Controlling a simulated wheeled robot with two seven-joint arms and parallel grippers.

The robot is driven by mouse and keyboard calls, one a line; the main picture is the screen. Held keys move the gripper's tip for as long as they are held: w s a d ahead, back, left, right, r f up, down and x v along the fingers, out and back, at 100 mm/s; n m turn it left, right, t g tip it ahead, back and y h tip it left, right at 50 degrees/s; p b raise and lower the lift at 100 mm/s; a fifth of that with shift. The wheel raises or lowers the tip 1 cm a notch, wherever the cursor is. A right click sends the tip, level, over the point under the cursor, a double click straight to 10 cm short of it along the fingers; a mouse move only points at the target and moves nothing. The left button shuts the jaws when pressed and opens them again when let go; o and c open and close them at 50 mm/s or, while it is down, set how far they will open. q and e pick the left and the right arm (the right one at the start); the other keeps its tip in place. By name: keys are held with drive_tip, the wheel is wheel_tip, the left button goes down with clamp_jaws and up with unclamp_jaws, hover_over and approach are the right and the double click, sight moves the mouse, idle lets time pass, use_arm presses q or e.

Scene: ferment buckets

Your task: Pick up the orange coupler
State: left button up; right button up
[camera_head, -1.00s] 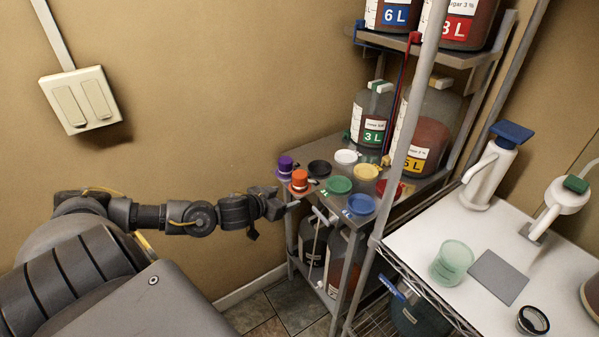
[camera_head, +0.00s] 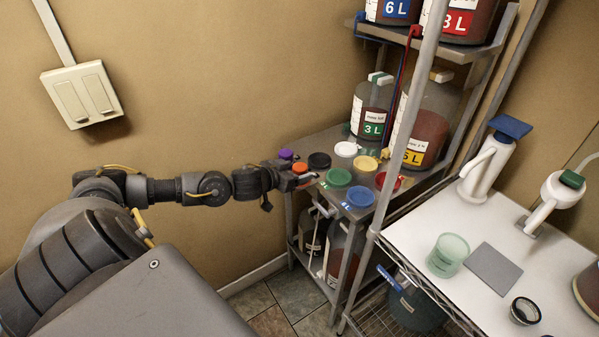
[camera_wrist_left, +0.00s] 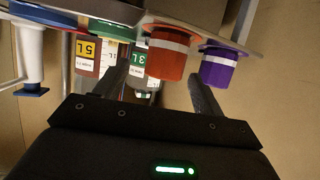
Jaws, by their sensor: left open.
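The orange coupler (camera_head: 300,168) stands at the near left edge of the metal shelf top, partly hidden by my gripper. My left gripper (camera_head: 302,180) is right at it, coming in from the left. In the left wrist view the orange coupler (camera_wrist_left: 168,58) appears between the two open fingers of my left gripper (camera_wrist_left: 160,85), with a gap visible on each side. I cannot tell whether either finger touches it. The purple coupler (camera_wrist_left: 220,66) is beside it, near the right-hand finger; it also shows in the head view (camera_head: 286,154). My right gripper is out of view.
Labelled jugs (camera_head: 371,108) stand behind. A metal post (camera_head: 405,130) rises to the right.

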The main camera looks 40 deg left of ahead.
sight(304, 164)
use_arm(q)
drive_tip(key=shift+w, duration=0.3)
drive_tip(key=x, duration=0.1)
drive_tip(key=p+x, duration=0.1)
drive_tip(key=x, duration=0.2)
drive_tip(key=shift+w+a+f+p, duration=0.2)
drive_tip(key=shift+w+a+p, duration=0.1)
drive_tip(key=shift+p, duration=0.1)
drive_tip(key=c, duration=1.1)
drive_tip(key=shift+c, duration=0.2)
drive_tip(key=shift+r, duration=0.15)
drive_tip(key=shift+r, duration=0.3)
wheel_tip(304, 164, up, 3)
drive_tip(key=shift+s+d+f+b, duration=0.1)
drive_tip(key=shift+d+f+b, duration=0.1)
drive_tip(key=shift+b, duration=0.55)
drive_tip(key=s+d+r, duration=0.9)
drive_tip(key=d, duration=0.1)
drive_tip(key=shift+d+r+p, duration=0.25)
drive_tip(key=shift+r+p, duration=0.05)
drive_tip(key=shift+p, duration=0.05)
